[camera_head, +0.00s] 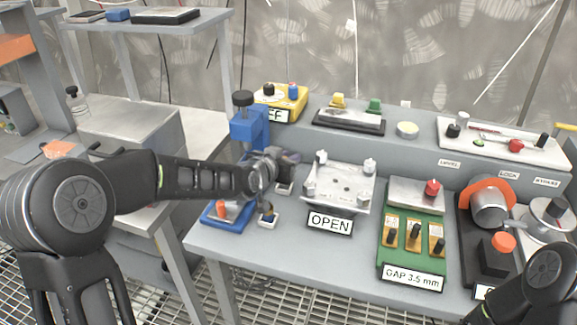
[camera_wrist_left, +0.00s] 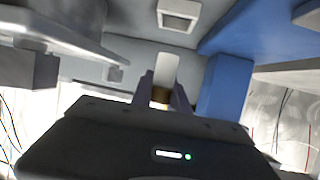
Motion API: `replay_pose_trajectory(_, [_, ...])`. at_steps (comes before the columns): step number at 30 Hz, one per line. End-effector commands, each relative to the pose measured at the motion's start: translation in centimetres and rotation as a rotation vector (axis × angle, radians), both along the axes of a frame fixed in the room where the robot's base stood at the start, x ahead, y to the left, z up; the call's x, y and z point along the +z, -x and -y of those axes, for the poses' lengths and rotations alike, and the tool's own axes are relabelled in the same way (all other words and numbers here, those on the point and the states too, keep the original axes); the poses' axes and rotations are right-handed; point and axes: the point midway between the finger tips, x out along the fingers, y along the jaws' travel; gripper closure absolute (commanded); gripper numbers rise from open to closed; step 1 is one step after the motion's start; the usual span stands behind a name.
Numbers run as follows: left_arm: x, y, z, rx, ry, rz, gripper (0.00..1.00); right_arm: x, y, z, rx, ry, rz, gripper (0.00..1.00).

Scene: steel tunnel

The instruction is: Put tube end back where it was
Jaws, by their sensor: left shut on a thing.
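My left gripper (camera_head: 284,165) is over the left part of the bench, beside the blue stand (camera_head: 248,128). In the left wrist view its fingers (camera_wrist_left: 162,92) are shut on a pale, light-grey piece with a brownish band at its base, which I take as the tube end (camera_wrist_left: 166,70). In the head view the gripper hides it. A small white square holder (camera_wrist_left: 178,15) lies just beyond its tip in the wrist view; a small white holder also shows under the gripper in the head view (camera_head: 284,189). I cannot tell whether they touch. My right gripper is out of view.
A white plate fixture (camera_head: 340,186) with an OPEN sign (camera_head: 331,221) is right of the gripper. A blue tray (camera_head: 229,216) and another small holder (camera_head: 268,219) are in front. A green gap panel (camera_head: 411,249) stands farther right. My right arm is at the lower right.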

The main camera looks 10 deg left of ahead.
Motion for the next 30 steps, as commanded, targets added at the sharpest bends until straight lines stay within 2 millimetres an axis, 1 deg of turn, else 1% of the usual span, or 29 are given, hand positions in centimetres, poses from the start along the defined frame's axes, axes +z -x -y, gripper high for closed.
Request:
replay_pose_trajectory(1, [-1.1,0.0,0.0,0.000,-0.001,-0.005,1.00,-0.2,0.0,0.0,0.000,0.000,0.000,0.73])
replay_pose_trajectory(4, [-2.2,0.1,0.1,-0.001,0.000,-0.003,1.00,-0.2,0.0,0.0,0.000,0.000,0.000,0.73])
replay_pose_trajectory(13, [-2.3,0.0,0.1,-0.001,0.000,0.000,1.00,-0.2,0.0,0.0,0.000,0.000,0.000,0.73])
replay_pose_trajectory(27, [-3.5,0.0,0.0,-0.001,0.000,0.000,1.00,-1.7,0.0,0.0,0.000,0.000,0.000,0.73])
replay_pose_trajectory(30, [-3.5,0.0,0.0,-0.001,0.000,0.000,1.00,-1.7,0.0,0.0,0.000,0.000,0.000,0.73])
